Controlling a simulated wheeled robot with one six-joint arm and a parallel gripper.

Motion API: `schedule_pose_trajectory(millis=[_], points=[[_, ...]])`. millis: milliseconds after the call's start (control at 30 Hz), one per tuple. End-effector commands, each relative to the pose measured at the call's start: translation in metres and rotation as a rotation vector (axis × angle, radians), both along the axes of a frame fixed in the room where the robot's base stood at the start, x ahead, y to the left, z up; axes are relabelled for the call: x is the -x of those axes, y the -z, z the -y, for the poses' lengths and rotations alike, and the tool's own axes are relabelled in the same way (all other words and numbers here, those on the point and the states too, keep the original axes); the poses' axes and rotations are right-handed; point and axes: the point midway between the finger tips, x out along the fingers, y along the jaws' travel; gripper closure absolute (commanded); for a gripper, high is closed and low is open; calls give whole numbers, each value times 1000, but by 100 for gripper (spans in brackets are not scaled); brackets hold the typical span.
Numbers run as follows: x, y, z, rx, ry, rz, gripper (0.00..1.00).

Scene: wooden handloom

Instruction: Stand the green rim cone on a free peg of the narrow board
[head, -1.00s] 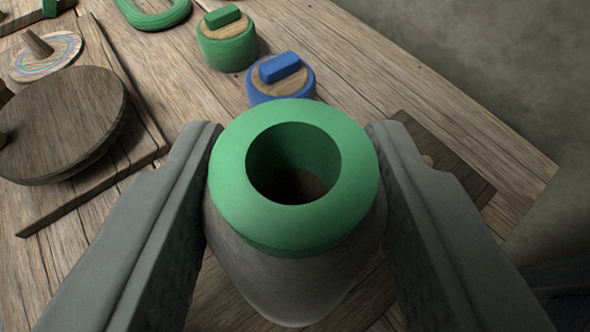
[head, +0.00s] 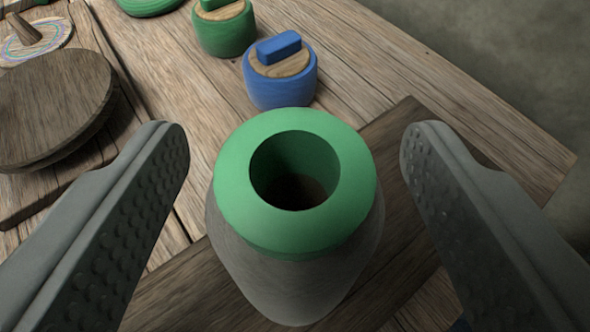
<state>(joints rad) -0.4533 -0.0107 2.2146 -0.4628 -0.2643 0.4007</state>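The green rim cone (head: 295,235) is a grey, hollow cone with a thick green rim around its open top. It stands upright over the narrow board (head: 405,135), a dark plank running from lower left to upper right. Its base and any peg under it are hidden from this angle. My gripper (head: 295,150) is open, with one finger on each side of the cone and a clear gap between each finger and the cone.
A blue lidded pot (head: 280,85) and a green lidded pot (head: 224,30) stand behind the cone. A dark round wooden disc (head: 50,110) lies at the left. The table edge runs along the right.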

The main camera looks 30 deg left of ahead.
Motion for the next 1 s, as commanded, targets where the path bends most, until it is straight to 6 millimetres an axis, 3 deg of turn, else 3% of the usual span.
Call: schedule_pose_trajectory(millis=[567,1000], points=[[3,-1,2,0,0,0,35],[45,-23,30,0,1,2,35]])
